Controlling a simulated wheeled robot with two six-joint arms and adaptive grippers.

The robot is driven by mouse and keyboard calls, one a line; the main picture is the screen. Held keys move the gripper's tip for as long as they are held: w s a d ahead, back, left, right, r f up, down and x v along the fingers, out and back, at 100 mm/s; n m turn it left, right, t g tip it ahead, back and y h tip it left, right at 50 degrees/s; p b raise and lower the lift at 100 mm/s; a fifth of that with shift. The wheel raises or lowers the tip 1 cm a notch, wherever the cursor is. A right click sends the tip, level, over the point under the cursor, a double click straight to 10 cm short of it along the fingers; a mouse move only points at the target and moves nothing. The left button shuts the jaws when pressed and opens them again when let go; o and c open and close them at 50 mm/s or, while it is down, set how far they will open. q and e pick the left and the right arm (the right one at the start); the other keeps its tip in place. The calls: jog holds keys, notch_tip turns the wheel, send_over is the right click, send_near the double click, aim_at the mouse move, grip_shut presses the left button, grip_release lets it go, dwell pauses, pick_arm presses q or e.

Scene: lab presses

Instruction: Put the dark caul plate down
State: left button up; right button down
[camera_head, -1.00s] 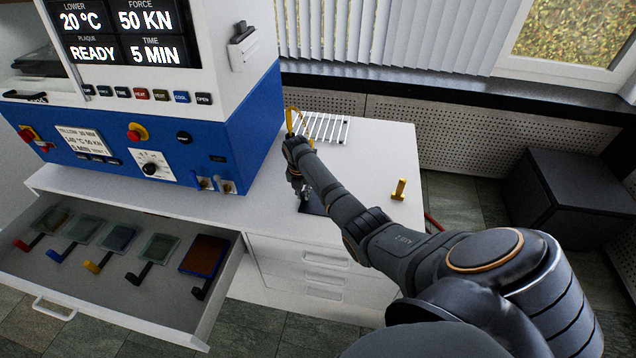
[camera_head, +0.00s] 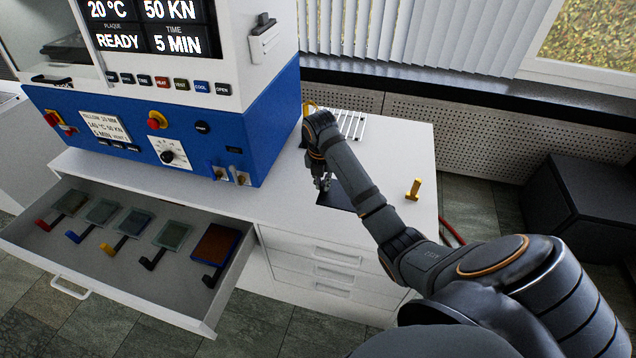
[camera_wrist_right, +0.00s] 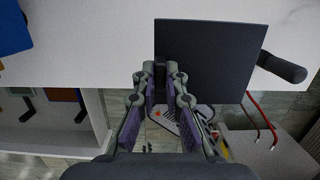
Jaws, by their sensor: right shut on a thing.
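The dark caul plate (camera_head: 334,202) is a thin, flat, nearly black square, seen over the white worktop below my right wrist. In the right wrist view the plate (camera_wrist_right: 212,62) fills the upper middle, level with the worktop. My right gripper (camera_head: 322,183) is shut on the plate's short dark grip at its edge; its fingers (camera_wrist_right: 161,78) also show in the right wrist view. I cannot tell whether the plate touches the worktop. Part of the plate is hidden behind my right arm in the head view. My left gripper is not in view.
A blue and white press (camera_head: 200,130) stands left of the plate. A white rack (camera_head: 350,124) lies behind, and a yellow post (camera_head: 413,189) stands to the right. An open drawer (camera_head: 190,318) holds several plates with coloured handles. Worktop is bare around the plate.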

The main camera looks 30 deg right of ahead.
jog(key=shift+s+a+r, duration=0.2)
jog(key=shift+s, duration=0.4)
jog(key=shift+s+a+r, duration=0.15)
jog(key=shift+s+r, duration=0.05)
jog(key=shift+s, duration=0.4)
jog(key=s+p, duration=0.1)
jog(key=s+a+r+p, duration=0.1)
jog(key=s, duration=0.1)
jog(key=s+r+p, duration=0.1)
jog(key=shift+s+a+r, duration=0.1)
jog(key=shift+s+a, duration=0.05)
jog(key=shift+a, duration=0.2)
